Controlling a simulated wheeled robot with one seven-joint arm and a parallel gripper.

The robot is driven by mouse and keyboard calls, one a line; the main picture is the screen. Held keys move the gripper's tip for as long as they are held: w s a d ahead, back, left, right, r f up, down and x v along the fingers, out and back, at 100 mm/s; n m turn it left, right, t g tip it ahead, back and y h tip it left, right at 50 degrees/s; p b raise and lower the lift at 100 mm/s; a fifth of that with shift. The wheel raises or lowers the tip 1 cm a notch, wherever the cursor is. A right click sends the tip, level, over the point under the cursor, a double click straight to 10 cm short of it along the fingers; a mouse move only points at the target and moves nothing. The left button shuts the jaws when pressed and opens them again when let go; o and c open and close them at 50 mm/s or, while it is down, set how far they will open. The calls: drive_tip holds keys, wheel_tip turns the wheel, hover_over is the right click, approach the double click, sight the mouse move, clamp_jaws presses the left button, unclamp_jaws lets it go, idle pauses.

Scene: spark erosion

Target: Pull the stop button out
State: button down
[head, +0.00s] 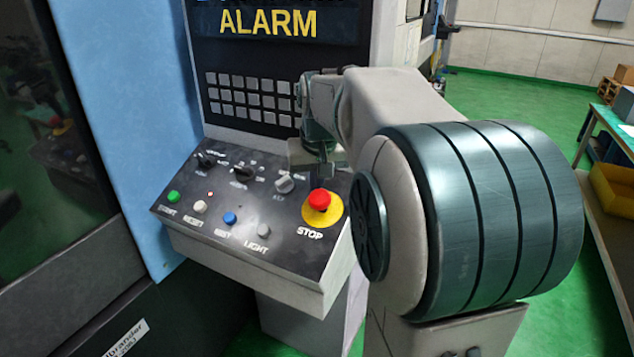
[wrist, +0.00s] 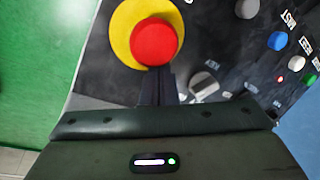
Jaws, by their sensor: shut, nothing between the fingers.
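The stop button has a red mushroom head (head: 319,199) on a yellow disc (head: 335,212), at the right end of the sloped black control panel, above the word STOP. In the wrist view the red head (wrist: 154,42) and yellow disc (wrist: 122,32) are at the top. My gripper (head: 322,178) is just behind the button in the head view. In the wrist view its dark fingers (wrist: 157,88) are together and empty, with their tips at the lower edge of the red head. I cannot tell whether they touch it.
The panel (head: 270,270) also carries three rotary knobs, including a grey one (head: 284,184), and several buttons: green (head: 173,197), white (head: 200,207), blue (head: 230,218) and grey (head: 263,230). A keypad (head: 248,98) and a screen reading ALARM (head: 268,22) stand behind.

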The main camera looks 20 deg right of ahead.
sight(319, 197)
drive_tip(key=shift+s+f, duration=0.15)
drive_tip(key=shift+s, duration=0.05)
drive_tip(key=shift+r+p, duration=0.5)
drive_tip(key=shift+r, duration=0.05)
drive_tip(key=p+v, duration=0.5)
drive_tip(key=v, duration=0.4)
drive_tip(key=shift+p, duration=0.4)
drive_tip(key=s+a+f+n, duration=0.1)
drive_tip(key=s+a+f, duration=0.2)
drive_tip(key=s, duration=0.3)
drive_tip(key=s+a+f+n, duration=0.1)
drive_tip(key=s+a+f, duration=0.3)
drive_tip(key=s+f, duration=0.1)
drive_tip(key=s+a+f+y, duration=0.1)
drive_tip(key=s+a+f, duration=0.2)
drive_tip(key=s, duration=0.4)
drive_tip(key=shift+a+f+n+b, duration=0.35)
drive_tip(key=shift+f+n+b, duration=0.05)
drive_tip(key=shift+f+b, duration=0.05)
